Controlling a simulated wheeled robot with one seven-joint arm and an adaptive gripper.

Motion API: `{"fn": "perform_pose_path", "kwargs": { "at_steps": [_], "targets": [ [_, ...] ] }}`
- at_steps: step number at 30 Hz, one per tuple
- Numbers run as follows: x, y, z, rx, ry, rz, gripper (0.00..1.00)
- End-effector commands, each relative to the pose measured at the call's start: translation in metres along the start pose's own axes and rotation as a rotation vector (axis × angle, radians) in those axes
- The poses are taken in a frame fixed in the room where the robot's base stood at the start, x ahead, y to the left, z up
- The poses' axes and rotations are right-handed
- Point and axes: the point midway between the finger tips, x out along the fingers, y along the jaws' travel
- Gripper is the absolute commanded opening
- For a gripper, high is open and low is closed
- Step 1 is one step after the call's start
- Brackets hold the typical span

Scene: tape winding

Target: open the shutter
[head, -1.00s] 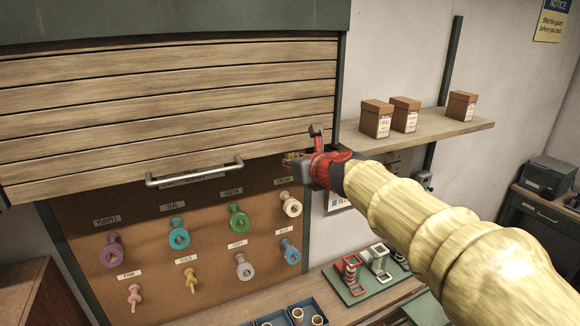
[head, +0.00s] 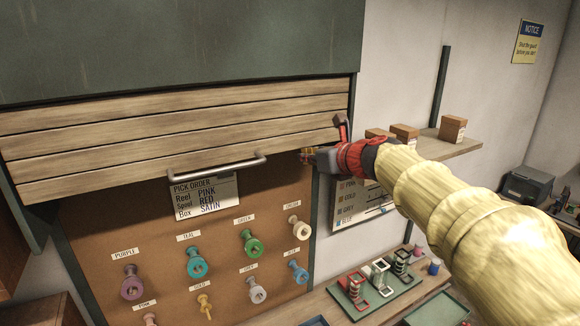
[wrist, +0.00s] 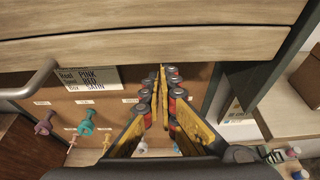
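The wooden slatted shutter (head: 170,135) is partly raised in the head view, with several slats showing below the green housing. Its metal handle bar (head: 215,169) runs along the lower edge; it also shows at the left of the wrist view (wrist: 32,82). My gripper (head: 306,155) is at the shutter's lower right edge, right of the handle and not around it. In the wrist view my gripper's fingers (wrist: 161,70) converge with their tips together, just under the bottom slat, with nothing seen between them. Whether the tips touch the slat is unclear.
Behind the shutter is a brown pegboard (head: 90,225) with several coloured spools and a pick order card (head: 205,196). A shelf (head: 455,148) with boxes is at the right, partly behind my arm. A bench below holds a green-based stand (head: 378,300).

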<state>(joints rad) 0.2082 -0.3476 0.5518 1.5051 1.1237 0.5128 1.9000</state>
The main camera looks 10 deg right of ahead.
Motion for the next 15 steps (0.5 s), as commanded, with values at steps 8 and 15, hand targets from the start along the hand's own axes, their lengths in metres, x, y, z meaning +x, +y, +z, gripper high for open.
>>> {"fn": "perform_pose_path", "kwargs": {
  "at_steps": [8, 15],
  "targets": [
    [-0.027, -0.006, 0.071, 0.000, -0.002, 0.000, 0.00],
    [-0.041, -0.006, 0.112, -0.001, -0.003, 0.000, 0.00]
  ]
}}
